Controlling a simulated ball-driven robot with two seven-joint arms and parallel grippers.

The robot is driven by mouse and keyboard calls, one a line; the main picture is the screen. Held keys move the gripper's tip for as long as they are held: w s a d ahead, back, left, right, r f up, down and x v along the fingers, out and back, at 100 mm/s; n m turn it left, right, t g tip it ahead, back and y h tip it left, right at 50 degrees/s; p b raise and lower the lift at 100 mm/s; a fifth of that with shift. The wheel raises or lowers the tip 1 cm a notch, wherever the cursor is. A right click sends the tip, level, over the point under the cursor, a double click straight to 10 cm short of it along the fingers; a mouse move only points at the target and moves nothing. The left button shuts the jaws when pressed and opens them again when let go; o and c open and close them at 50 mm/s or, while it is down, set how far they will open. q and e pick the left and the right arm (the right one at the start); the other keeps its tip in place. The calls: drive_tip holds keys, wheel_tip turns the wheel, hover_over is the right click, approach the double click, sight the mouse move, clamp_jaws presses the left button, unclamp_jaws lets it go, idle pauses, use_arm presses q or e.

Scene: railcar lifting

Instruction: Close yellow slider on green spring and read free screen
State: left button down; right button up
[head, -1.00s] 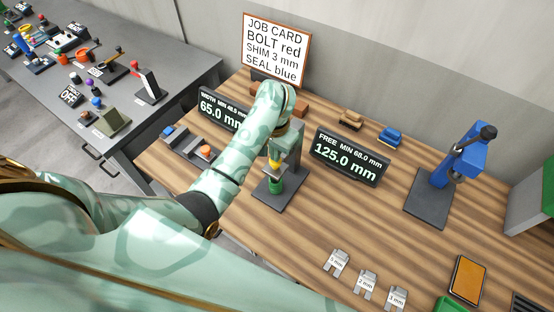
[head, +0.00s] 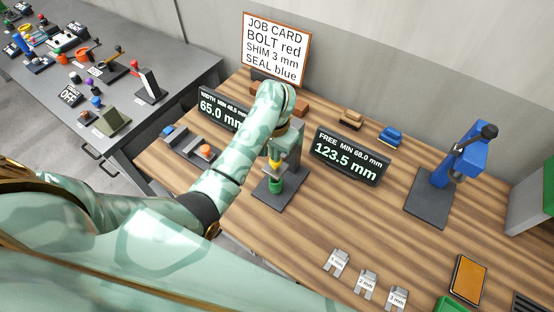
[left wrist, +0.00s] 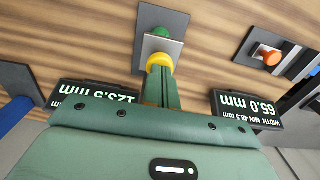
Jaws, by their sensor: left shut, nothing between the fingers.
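The yellow slider (head: 275,165) is on a grey stand on the wooden bench, just above the green spring (head: 276,184). In the left wrist view the slider (left wrist: 160,62) and the green spring (left wrist: 162,31) lie straight ahead of my fingers. My left gripper (left wrist: 160,76) is shut and empty, its tips at the slider, seemingly touching it. In the head view my left arm hides most of the gripper. The free screen (head: 348,158), right of the stand, reads 123.5 mm with MIN 68.0 mm. My right gripper is not in view.
The width screen (head: 222,108) reads 65.0 mm, beside a low fixture with an orange knob (head: 206,151). A blue press (head: 455,165) stands at right. Labelled shims (head: 367,284) lie near the front. The job card (head: 276,48) stands at the back.

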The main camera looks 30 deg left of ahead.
sight(276, 164)
use_arm(q)
drive_tip(key=shift+f+b, duration=2.7)
drive_tip(key=shift+f, duration=0.25)
drive_tip(key=shift+r, duration=0.1)
wheel_tip(276, 164, up, 10)
drive_tip(key=p, duration=0.8)
drive_tip(key=shift+d, duration=0.1)
drive_tip(key=shift+d, duration=0.1)
